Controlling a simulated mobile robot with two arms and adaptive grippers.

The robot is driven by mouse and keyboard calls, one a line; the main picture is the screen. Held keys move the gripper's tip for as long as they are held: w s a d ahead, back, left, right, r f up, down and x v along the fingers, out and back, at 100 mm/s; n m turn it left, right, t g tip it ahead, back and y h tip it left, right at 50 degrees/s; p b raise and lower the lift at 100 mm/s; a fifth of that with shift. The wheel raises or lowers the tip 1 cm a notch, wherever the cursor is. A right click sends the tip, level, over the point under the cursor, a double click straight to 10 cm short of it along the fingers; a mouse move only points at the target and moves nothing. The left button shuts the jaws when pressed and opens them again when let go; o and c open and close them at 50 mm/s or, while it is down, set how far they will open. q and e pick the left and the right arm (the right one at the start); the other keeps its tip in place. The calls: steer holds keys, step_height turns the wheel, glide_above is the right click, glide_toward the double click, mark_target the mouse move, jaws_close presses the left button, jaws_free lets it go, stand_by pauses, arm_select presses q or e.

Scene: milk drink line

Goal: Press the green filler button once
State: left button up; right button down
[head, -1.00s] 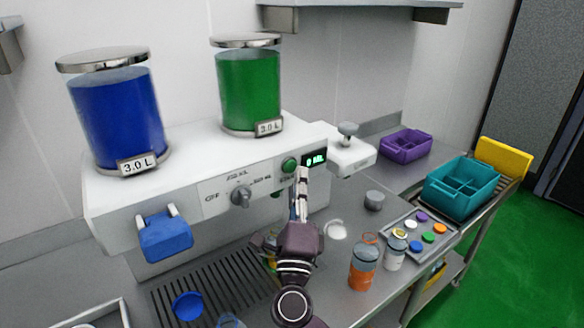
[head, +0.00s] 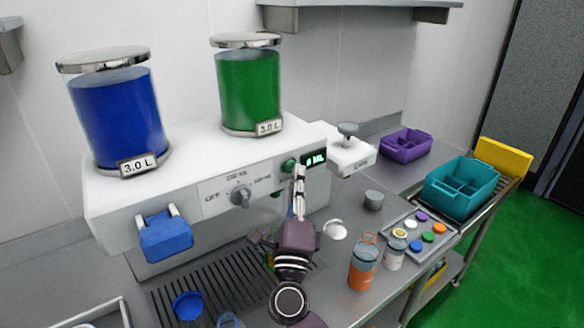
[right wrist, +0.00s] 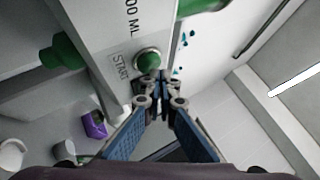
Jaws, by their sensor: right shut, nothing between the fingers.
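The green filler button (head: 289,165) is on the front of the white filling machine (head: 190,190), left of a small display (head: 315,158) with green digits. In the right wrist view, the round green button (right wrist: 147,61) is beside a START label. My right gripper (head: 300,170) is shut and empty, its fingertips at the button's lower right in the head view. In the right wrist view, the closed fingertips (right wrist: 158,82) overlap the button's lower edge. I cannot tell whether they touch it. My left gripper is not in view.
A grey dial (head: 241,197) and a blue tap (head: 165,238) are on the machine front. A blue tank (head: 118,118) and a green tank (head: 249,88) stand on top. An orange bottle (head: 362,270) and a tray of coloured caps (head: 452,237) are to the right.

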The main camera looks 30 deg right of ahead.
steer(key=shift+w, duration=0.45)
stand_by(0.3)
steer(key=shift+s, duration=0.9)
steer(key=s, duration=0.2)
steer(key=s+p, duration=0.1)
steer(key=s, duration=0.2)
steer(key=shift+d, duration=0.2)
steer(key=shift+f, duration=0.1)
stand_by(0.8)
